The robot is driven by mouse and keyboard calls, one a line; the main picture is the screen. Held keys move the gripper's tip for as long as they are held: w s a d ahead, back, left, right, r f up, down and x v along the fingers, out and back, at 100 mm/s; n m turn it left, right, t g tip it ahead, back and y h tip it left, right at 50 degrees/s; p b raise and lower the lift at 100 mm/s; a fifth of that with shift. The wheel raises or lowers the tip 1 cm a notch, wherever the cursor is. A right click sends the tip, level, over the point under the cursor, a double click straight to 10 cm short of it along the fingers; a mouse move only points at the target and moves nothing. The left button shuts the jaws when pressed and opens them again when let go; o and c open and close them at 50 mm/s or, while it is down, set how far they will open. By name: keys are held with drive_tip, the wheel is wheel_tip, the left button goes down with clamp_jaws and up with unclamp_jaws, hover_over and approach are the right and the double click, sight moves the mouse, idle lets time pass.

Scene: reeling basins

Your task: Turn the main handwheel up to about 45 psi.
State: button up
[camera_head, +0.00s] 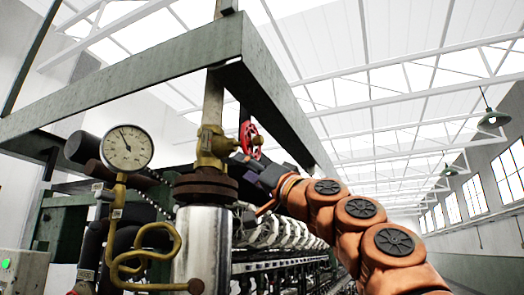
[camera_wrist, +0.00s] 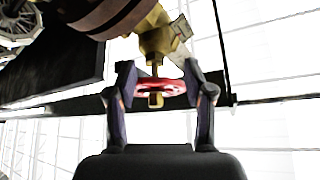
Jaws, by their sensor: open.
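The red main handwheel (camera_head: 249,139) sits on a brass valve (camera_head: 212,143) above a rusty flange. In the wrist view the handwheel (camera_wrist: 174,88) is seen nearly edge-on, with its brass stem nut in the middle. My gripper (camera_head: 248,164) is open at the handwheel, partly overlapping its lower edge. In the wrist view one finger of my gripper (camera_wrist: 158,82) stands on each side of the rim; I cannot tell whether they touch it. The round white pressure gauge (camera_head: 127,147) faces me at the left. Its needle points up and slightly left; the numbers are too small to read.
A coiled brass tube (camera_head: 158,232) links the gauge to the steel cylinder (camera_head: 203,245). A green steel frame (camera_head: 180,58) passes above the valve. Reeling machinery (camera_head: 290,235) stands behind. A control box with a green button (camera_head: 22,272) is at the lower left.

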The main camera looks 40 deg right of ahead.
sight(262, 143)
drive_tip(key=s+d+r+m+t+h, duration=0.2)
drive_tip(key=s+d+r+t, duration=0.15)
drive_tip(key=d, duration=0.25)
drive_tip(key=shift+g, duration=0.45)
drive_tip(key=p+x, duration=0.4)
drive_tip(key=x, duration=0.2)
drive_tip(key=shift+r, duration=0.35)
drive_tip(key=shift+w+a+r+p, duration=0.1)
drive_tip(key=shift+w+p, duration=0.3)
drive_tip(key=shift+w, duration=0.1)
drive_tip(key=shift+s, duration=0.1)
clamp_jaws()
